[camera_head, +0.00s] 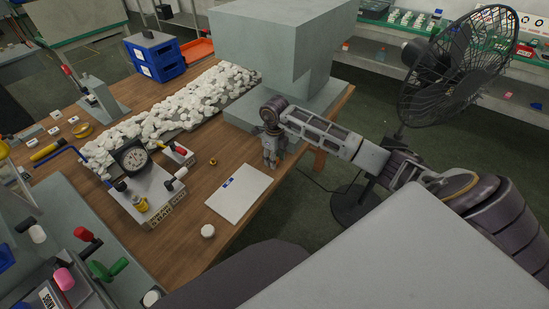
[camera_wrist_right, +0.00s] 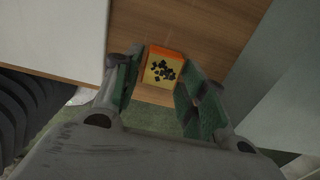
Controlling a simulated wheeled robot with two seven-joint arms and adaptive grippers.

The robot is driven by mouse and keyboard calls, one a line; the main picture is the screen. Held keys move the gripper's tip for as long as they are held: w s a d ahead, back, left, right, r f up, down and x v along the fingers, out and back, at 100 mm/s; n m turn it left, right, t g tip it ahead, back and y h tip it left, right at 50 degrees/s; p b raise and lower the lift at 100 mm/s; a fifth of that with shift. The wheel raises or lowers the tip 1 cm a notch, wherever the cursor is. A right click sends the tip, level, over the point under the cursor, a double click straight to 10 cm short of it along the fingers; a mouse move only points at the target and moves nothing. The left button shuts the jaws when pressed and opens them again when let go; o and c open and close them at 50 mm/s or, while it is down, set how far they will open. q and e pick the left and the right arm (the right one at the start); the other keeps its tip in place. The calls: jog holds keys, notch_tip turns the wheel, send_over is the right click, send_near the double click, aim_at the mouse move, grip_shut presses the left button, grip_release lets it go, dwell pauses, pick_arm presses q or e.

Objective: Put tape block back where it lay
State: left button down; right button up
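The tape block (camera_wrist_right: 162,70) is a small block with an orange edge and a yellow face strewn with dark specks. In the right wrist view it sits between the fingertips of my right gripper (camera_wrist_right: 164,72), with a finger against each side. In the head view my right gripper (camera_head: 272,158) points down over the right side of the wooden table, beside the grey machine base. I cannot make out the block there. Whether the block touches the tabletop is unclear. My left gripper is out of view.
A white sheet (camera_head: 240,192) lies left of my right gripper. The grey machine (camera_head: 285,50) stands close behind it. A dial gauge box (camera_head: 150,195), white pieces (camera_head: 180,108) and a round white piece (camera_head: 208,231) occupy the table. A black fan (camera_head: 455,70) stands beyond the table edge.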

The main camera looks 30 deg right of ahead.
jog(key=shift+o, duration=0.7)
jog(key=shift+r, duration=0.1)
notch_tip(320, 180, up, 12)
dwell(0.4)
dwell(0.6)
